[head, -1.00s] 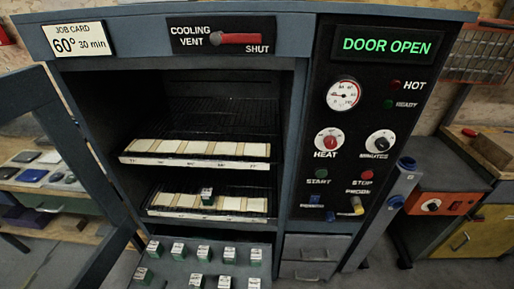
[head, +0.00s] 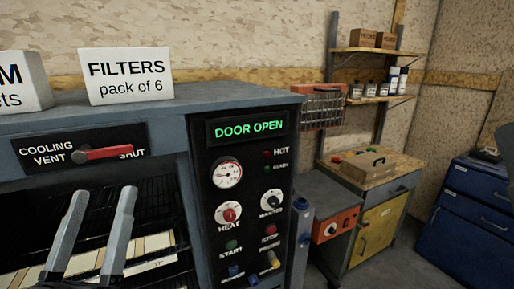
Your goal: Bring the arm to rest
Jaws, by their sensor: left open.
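My left gripper (head: 95,232) shows at the lower left of the head view. Its two grey fingers point up and stand apart, open and empty. It is in front of the oven's open chamber (head: 30,205), and a tray with pale tiles (head: 152,242) shows behind and beside the fingers. My right gripper is not in view.
The oven's control panel (head: 245,200) reads DOOR OPEN. A red vent lever (head: 105,153) points toward SHUT. To the right are an orange-fronted unit (head: 335,226), a wooden bench (head: 368,180) and a blue cabinet (head: 475,210).

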